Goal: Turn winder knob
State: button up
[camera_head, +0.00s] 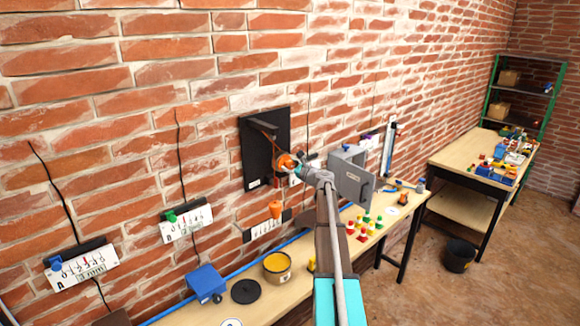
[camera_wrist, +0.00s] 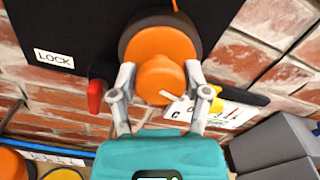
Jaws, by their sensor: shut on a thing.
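The orange winder knob (camera_wrist: 160,80) sits in front of a larger orange and dark round drum (camera_wrist: 160,42) on a black wall panel. In the wrist view my gripper (camera_wrist: 160,88) has one finger on each side of the knob and is shut on it. In the head view the orange winder (camera_head: 287,162) shows at the panel's lower right, partly hidden by my gripper (camera_head: 300,168). The black panel (camera_head: 280,122) is fixed to the brick wall. A red lever (camera_wrist: 95,96) and a LOCK label (camera_wrist: 54,60) are left of the knob in the wrist view.
A grey box with an open door (camera_head: 350,175) stands right of my gripper. Below is a bench (camera_head: 250,308) with a yellow-filled pot (camera_head: 277,266), a blue box (camera_head: 205,282) and several coloured pegs. Numbered wall plates (camera_head: 85,267) hang at left. A black bucket (camera_head: 459,255) stands on the floor.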

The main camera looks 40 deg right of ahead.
jog(key=n, duration=0.5)
jog(key=shift+a+n, duration=0.1)
jog(key=shift+n, duration=0.2)
jog(key=n, duration=0.5)
jog(key=shift+f, duration=0.15)
jog(key=n, duration=0.5)
jog(key=shift+f+n, duration=0.1)
jog(key=shift+n, duration=0.3)
jog(key=n, duration=0.4)
jog(key=shift+b, duration=0.3)
jog(key=shift+f+n, duration=0.1)
jog(key=shift+n, duration=0.3)
dwell(1.2)
jog(key=o, duration=1.1)
jog(key=shift+o, duration=0.2)
